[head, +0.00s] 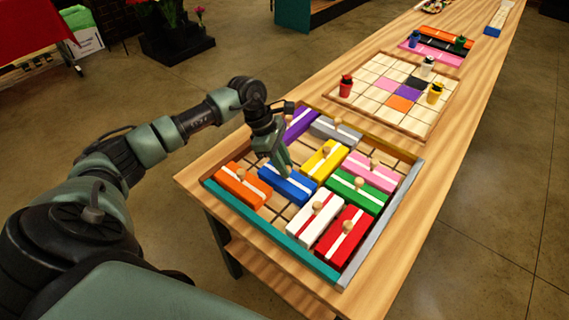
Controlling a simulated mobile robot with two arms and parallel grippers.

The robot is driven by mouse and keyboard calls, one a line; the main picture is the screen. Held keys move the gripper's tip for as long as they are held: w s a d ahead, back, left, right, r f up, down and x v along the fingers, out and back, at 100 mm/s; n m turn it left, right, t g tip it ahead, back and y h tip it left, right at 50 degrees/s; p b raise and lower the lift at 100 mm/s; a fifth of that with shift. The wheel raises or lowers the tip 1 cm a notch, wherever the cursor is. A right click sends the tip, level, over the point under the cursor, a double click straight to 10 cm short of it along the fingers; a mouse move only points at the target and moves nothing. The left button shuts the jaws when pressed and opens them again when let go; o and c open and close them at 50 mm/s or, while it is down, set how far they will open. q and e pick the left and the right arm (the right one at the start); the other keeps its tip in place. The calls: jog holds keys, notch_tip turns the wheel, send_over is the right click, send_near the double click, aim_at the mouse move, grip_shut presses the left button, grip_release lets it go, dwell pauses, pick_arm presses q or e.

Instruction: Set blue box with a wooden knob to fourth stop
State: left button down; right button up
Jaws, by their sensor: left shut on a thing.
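The blue box (287,187) with a white stripe lies in a shallow framed tray (262,226), between the orange box and the yellow box. My left gripper (284,172) comes down over the blue box and is shut at its top. The wooden knob of the blue box is hidden by the fingers. Marks for the stops cannot be made out. My right gripper is not in view.
The tray also holds orange (243,186), yellow (324,161), purple (299,122), grey (336,130), pink (370,172), green (356,193), white (315,217) and red (344,236) boxes with knobs. A grid board (406,126) with small bottles stands behind.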

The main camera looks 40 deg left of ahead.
aim_at(272, 168)
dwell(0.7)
pick_arm(q)
jog(key=a+b, duration=0.2)
jog(key=a, duration=0.1)
jog(key=a+b, duration=0.1)
jog(key=shift+w+a+f+b, duration=0.2)
jog(key=shift+w+a+b, duration=0.1)
jog(key=shift+a+b, duration=0.1)
jog(key=a+b, duration=0.2)
jog(key=a, duration=0.2)
jog(key=shift+w+a+r, duration=0.1)
jog(key=shift+a+r, duration=0.05)
jog(key=shift+a, duration=0.1)
jog(key=shift+d+r, duration=0.1)
jog(key=shift+r, duration=0.15)
jog(key=c, duration=1.3)
grip_release()
jog(key=shift+o, duration=0.2)
jog(key=shift+f, duration=0.15)
